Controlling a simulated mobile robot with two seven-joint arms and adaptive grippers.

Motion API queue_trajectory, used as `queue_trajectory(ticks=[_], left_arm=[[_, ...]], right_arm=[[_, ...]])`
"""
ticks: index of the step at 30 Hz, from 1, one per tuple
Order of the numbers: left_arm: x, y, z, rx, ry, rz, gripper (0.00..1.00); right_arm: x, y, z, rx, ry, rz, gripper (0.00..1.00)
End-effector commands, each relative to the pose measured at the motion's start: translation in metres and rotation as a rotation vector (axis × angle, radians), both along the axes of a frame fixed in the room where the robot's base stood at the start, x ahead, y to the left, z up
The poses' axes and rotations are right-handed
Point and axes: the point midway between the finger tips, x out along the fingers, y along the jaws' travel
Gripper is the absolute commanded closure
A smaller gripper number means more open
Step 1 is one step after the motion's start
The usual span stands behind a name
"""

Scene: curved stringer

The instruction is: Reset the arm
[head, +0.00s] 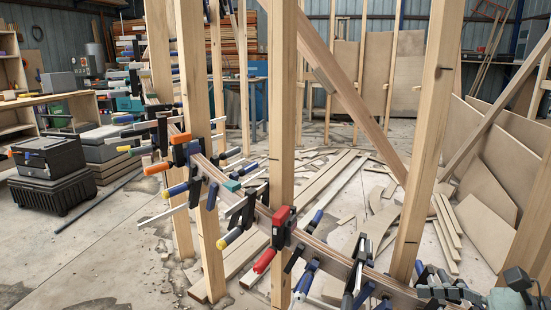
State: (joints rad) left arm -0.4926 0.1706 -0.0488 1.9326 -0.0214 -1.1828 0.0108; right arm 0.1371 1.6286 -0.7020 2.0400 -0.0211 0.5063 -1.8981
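My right arm (508,298) comes in at the lower right corner. Its gripper (432,291) is beside the lower right end of the curved stringer (335,262), close to a blue-and-black clamp (424,270). The fingers are small and overlap the clamps, so I cannot tell whether they are open, shut or touching anything. My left arm and gripper are not in view. The stringer is a bent wooden strip running from the upper left to the lower right past upright posts, with many clamps along it. A red-and-black clamp (281,227) sits at its middle.
Upright wooden posts (427,140) stand close around the stringer. Planks and offcuts (325,185) litter the floor behind. Black toolboxes (50,157) stand at the left, before a workbench (45,97). Plywood sheets (490,215) lean at the right. The left front floor is mostly clear.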

Motion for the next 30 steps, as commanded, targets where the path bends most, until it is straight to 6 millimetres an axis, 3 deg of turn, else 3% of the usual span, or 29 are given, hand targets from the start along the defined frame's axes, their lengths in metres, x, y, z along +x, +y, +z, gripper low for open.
queue_trajectory(ticks=[6,11,14,16,20,24,26,27,30], left_arm=[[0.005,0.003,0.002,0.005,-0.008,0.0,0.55],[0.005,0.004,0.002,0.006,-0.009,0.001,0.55],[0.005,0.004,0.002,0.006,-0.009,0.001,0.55],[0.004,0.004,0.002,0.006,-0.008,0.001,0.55],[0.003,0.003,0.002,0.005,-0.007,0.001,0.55],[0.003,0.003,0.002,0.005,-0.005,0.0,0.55],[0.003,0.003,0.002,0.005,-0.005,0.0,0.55],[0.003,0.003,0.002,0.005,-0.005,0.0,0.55],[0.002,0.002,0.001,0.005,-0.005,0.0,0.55]], right_arm=[[0.04,0.019,-0.03,0.219,0.2,-0.272,0.16],[0.069,0.024,-0.061,0.461,0.412,-0.553,0.16],[0.082,0.018,-0.094,0.692,0.604,-0.805,0.16],[0.084,0.008,-0.126,0.887,0.759,-1.019,0.16],[0.059,-0.015,-0.198,1.277,1.033,-1.453,0.16],[-0.009,-0.03,-0.278,1.68,1.238,-1.941,0.16],[-0.04,-0.03,-0.303,1.813,1.277,-2.121,0.16],[-0.06,-0.029,-0.316,-1.829,-1.249,2.154,0.16],[-0.101,-0.023,-0.34,-1.688,-1.075,2.032,0.16]])
